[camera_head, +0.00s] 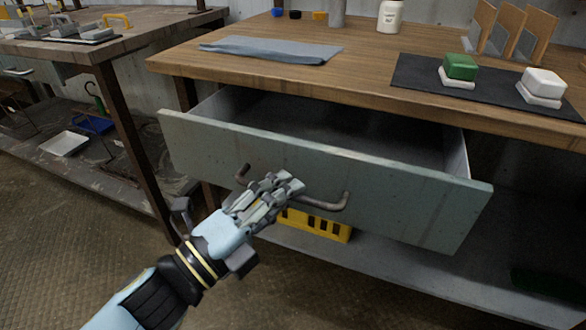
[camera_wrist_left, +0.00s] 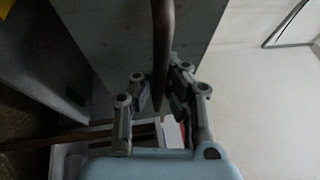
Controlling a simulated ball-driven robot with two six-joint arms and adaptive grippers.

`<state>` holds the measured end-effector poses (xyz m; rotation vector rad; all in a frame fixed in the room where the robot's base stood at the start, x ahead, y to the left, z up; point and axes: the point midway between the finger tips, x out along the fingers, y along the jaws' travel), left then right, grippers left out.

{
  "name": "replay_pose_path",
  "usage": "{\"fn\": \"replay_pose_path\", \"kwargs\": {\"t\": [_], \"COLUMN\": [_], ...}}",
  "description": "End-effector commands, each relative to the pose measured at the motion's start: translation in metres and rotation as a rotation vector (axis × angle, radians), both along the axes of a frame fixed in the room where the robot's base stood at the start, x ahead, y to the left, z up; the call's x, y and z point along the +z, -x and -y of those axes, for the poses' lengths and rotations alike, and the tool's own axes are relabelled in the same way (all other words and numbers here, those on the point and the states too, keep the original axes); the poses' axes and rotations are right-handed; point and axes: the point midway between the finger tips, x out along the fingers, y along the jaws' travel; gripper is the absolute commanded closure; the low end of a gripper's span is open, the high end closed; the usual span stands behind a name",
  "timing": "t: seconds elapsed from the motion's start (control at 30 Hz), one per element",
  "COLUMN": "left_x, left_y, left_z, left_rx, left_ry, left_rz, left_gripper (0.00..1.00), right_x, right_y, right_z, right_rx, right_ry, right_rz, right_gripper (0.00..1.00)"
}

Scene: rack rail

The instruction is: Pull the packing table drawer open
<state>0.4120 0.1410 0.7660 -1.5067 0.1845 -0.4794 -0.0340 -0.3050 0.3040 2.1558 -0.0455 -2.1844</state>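The packing table drawer (camera_head: 400,200) is pulled well out from under the wooden table top, and its inside looks empty. Its bent metal handle (camera_head: 330,204) shows on both sides of my left gripper (camera_head: 284,187), which covers the middle of the bar. In the left wrist view the handle bar (camera_wrist_left: 162,50) runs between the two fingers of my left gripper (camera_wrist_left: 156,82), which close in on it from both sides. The drawer front (camera_wrist_left: 120,35) is just beyond. My right gripper is not in view.
The table top (camera_head: 350,85) holds a grey cloth (camera_head: 270,50), a white bottle (camera_head: 390,16) and a dark mat (camera_head: 490,85) with a green and a white block. A yellow slotted box (camera_head: 315,226) is below the drawer. Another bench (camera_head: 100,45) stands at left.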

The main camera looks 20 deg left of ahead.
Motion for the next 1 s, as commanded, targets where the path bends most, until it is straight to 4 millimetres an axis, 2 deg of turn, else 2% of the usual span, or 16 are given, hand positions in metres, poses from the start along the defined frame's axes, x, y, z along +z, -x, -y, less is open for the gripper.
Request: {"fn": "replay_pose_path", "kwargs": {"t": [0.1, 0.2, 0.3, 0.4, 0.6, 0.87, 1.0], "left_x": [-0.002, -0.002, -0.003, -0.003, -0.003, -0.003, -0.003], "left_y": [0.028, 0.048, 0.063, 0.073, 0.081, 0.081, 0.081], "left_z": [-0.001, -0.002, -0.002, -0.003, -0.003, -0.003, -0.003], "left_rx": [0.001, 0.001, 0.0, 0.001, 0.001, 0.001, 0.001], "left_ry": [-0.005, -0.004, -0.006, -0.005, -0.006, -0.006, -0.005], "left_rz": [-0.008, -0.007, -0.007, -0.006, -0.005, -0.006, -0.006], "left_gripper": [1.0, 1.0, 1.0, 1.0, 1.0, 1.0, 0.82], "right_x": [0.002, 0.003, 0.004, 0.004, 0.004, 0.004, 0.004], "right_y": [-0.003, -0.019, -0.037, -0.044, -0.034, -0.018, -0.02], "right_z": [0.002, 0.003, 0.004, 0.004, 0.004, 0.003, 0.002], "right_rx": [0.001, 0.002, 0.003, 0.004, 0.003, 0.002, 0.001], "right_ry": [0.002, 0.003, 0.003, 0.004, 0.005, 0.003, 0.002], "right_rz": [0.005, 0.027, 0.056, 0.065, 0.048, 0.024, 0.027], "right_gripper": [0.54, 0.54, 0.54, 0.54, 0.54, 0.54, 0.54]}}
